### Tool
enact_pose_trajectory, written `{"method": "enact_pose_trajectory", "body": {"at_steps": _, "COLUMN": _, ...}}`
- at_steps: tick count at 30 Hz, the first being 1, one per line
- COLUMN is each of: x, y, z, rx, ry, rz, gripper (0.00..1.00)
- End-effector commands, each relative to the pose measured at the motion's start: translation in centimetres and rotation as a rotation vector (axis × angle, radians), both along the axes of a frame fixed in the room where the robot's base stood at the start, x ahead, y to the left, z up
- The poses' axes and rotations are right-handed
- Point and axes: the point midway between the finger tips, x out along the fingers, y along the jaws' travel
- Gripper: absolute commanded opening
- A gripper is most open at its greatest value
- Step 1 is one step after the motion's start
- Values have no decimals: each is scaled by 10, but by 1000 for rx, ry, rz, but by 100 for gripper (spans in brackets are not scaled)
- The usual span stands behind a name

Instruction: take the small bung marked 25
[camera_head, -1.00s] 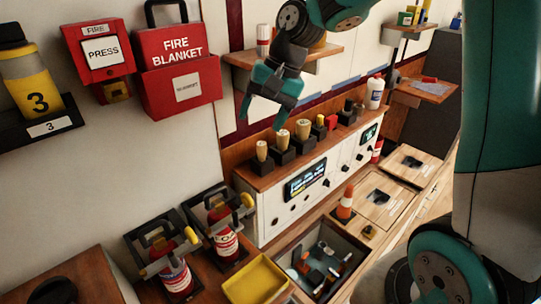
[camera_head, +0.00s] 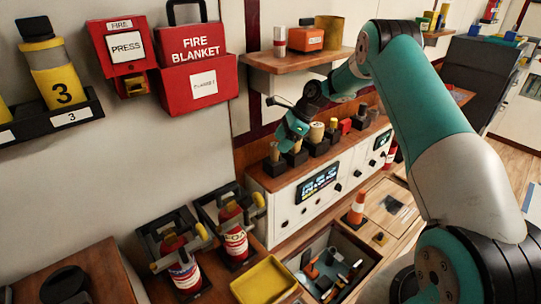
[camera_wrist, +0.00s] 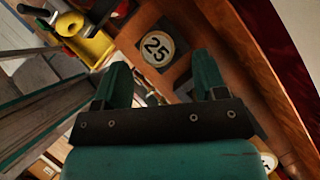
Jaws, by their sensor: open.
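The bung marked 25 (camera_wrist: 158,48) shows in the wrist view as a round cream top with black digits and a dark ring. It sits in a dark block on the wooden top, beyond my fingertips and between their lines. In the head view it appears to be the leftmost bung (camera_head: 274,152), though its marking cannot be read there. My gripper (camera_wrist: 163,72) is open and empty. In the head view my gripper (camera_head: 287,132) is low over the left end of the bung row, partly covering the second bung (camera_head: 296,147).
Other bungs, such as a wide one (camera_head: 317,132), stand in black blocks to the right. The wooden shelf (camera_head: 290,64) and wall are close behind my arm. A yellow tray (camera_head: 263,280) and fire extinguishers (camera_head: 236,242) lie below left.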

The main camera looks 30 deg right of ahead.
Motion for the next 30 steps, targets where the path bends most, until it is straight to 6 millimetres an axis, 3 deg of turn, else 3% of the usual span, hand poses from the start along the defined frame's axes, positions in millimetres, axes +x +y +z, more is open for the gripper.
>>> {"method": "enact_pose_trajectory", "body": {"at_steps": 12, "x": 12, "y": 32, "z": -41, "rx": -1, "ry": 0, "rz": 2, "gripper": 65}}
{"method": "enact_pose_trajectory", "body": {"at_steps": 20, "x": 13, "y": 33, "z": -44, "rx": -2, "ry": -2, "rz": 2, "gripper": 65}}
{"method": "enact_pose_trajectory", "body": {"at_steps": 27, "x": 13, "y": 33, "z": -44, "rx": -2, "ry": -2, "rz": 2, "gripper": 13}}
{"method": "enact_pose_trajectory", "body": {"at_steps": 30, "x": 13, "y": 33, "z": -44, "rx": -2, "ry": -2, "rz": 2, "gripper": 12}}
